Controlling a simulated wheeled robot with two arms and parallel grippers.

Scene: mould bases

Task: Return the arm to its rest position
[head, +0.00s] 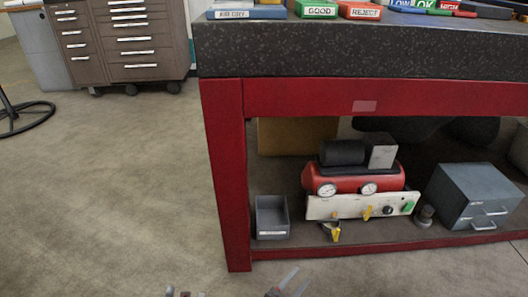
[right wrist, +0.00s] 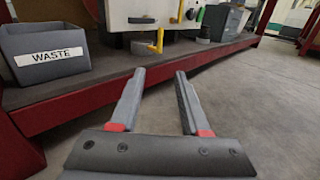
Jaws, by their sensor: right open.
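My right gripper (head: 288,282) shows at the bottom edge of the head view, low in front of the bench, with most of its arm out of frame. In the right wrist view its two grey fingers (right wrist: 160,85) stand apart with nothing between them, pointing toward the lower shelf. Small tips at the bottom edge of the head view, left of it, look like my left gripper (head: 185,294); too little shows to tell its state.
The red bench (head: 225,165) has a dark stone top (head: 360,50) with labelled blocks on it. Its lower shelf holds a grey waste bin (right wrist: 45,50), a red compressor (head: 350,178) and a grey drawer box (head: 470,195).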

